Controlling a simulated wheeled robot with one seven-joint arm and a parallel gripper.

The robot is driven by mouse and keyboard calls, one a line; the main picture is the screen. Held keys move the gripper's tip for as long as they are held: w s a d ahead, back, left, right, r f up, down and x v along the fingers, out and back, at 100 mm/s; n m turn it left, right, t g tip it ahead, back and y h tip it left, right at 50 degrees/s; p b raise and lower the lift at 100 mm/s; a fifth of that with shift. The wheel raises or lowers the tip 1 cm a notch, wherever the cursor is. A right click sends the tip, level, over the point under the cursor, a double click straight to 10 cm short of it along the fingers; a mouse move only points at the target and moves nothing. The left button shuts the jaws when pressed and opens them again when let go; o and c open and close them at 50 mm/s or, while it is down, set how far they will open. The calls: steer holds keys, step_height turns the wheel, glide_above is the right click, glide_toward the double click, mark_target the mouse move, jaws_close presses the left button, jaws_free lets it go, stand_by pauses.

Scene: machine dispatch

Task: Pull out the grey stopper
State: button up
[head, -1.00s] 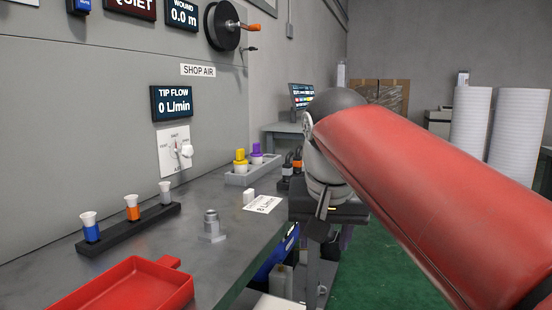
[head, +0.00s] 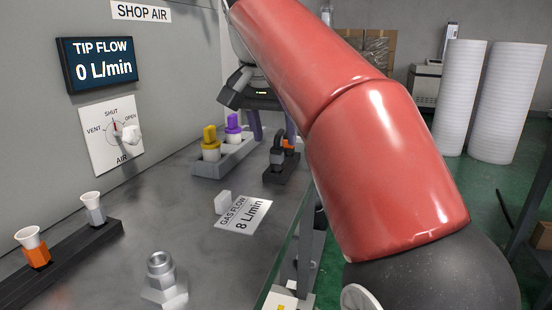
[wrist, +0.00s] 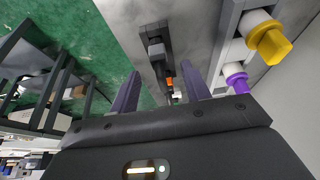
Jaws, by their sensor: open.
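A small dark block (head: 279,178) on the bench holds a dark grey stopper (head: 277,156) and an orange one (head: 289,143) behind it. In the wrist view the grey stopper (wrist: 156,48) and a bit of orange (wrist: 169,82) show between and beyond my fingers. My gripper (head: 273,128) is open and empty, above and behind that block, with its two purple-grey fingers apart. The fingers look clear of the stoppers; the exact gap is hard to tell. My red arm covers the area to the right.
A grey rack (head: 235,158) with yellow (head: 210,136) and purple (head: 233,122) pieces stands left of the block. A white card (head: 243,215), a metal fitting (head: 162,275) and a black rack (head: 75,255) of white-topped cups are nearer. The panel reads 0 L/min.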

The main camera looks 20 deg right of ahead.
mark_target(277, 148)
steer(key=x, duration=0.4)
steer(key=shift+f, duration=0.25)
jaws_close()
steer(key=shift+r, duration=0.15)
step_height(277, 148, up, 9)
steer(key=shift+f, duration=0.1)
steer(key=shift+r, duration=0.45)
stand_by(0.4)
